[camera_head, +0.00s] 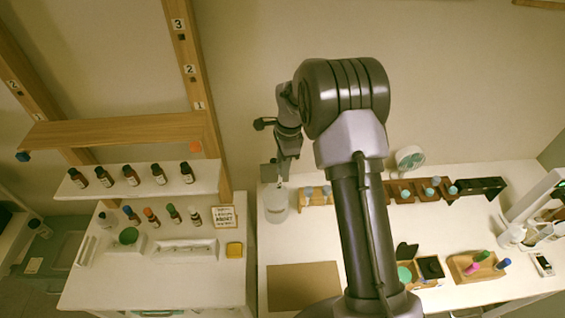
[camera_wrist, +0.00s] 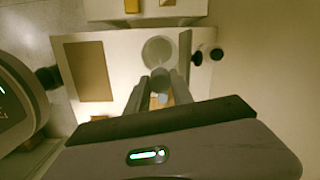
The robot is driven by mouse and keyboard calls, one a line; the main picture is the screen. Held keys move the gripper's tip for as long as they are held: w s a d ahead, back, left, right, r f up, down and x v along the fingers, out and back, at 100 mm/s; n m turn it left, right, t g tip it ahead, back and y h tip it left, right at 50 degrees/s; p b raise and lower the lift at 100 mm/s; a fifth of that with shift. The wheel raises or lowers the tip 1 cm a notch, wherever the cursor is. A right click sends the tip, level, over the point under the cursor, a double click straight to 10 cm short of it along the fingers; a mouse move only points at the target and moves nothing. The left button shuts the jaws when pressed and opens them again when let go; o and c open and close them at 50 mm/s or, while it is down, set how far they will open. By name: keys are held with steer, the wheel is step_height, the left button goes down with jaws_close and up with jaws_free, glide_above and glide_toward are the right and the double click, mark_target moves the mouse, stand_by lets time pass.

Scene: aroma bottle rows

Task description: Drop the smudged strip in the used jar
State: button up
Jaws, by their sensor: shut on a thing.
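My gripper (camera_head: 283,180) points down at the left end of the right-hand white table, just above the clear jar (camera_head: 277,204). In the wrist view my gripper (camera_wrist: 160,80) has its fingers close together, and the jar (camera_wrist: 158,50) shows its round mouth just beyond the fingertips. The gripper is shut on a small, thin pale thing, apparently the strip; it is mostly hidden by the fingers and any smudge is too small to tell. The jar stands upright on the table.
A wooden rack (camera_head: 317,196) with grey-blue-topped pieces stands right of the jar. A brown mat (camera_head: 303,286) lies in front. Several dropper bottles (camera_head: 131,174) line the shelf at left. A small fan (camera_head: 409,158) and a wooden tray (camera_head: 476,266) stand farther right.

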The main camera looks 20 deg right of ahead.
step_height(320, 180, down, 9)
steer(key=b, duration=0.7)
steer(key=shift+f, duration=0.15)
steer(key=o, duration=1.1)
steer(key=r, duration=0.5)
steer(key=d+r+p, duration=0.1)
steer(key=r, duration=1.1)
steer(key=shift+s+d+r+p, duration=0.2)
steer(key=shift+d+r+p, duration=0.05)
steer(key=shift+d+p, duration=0.15)
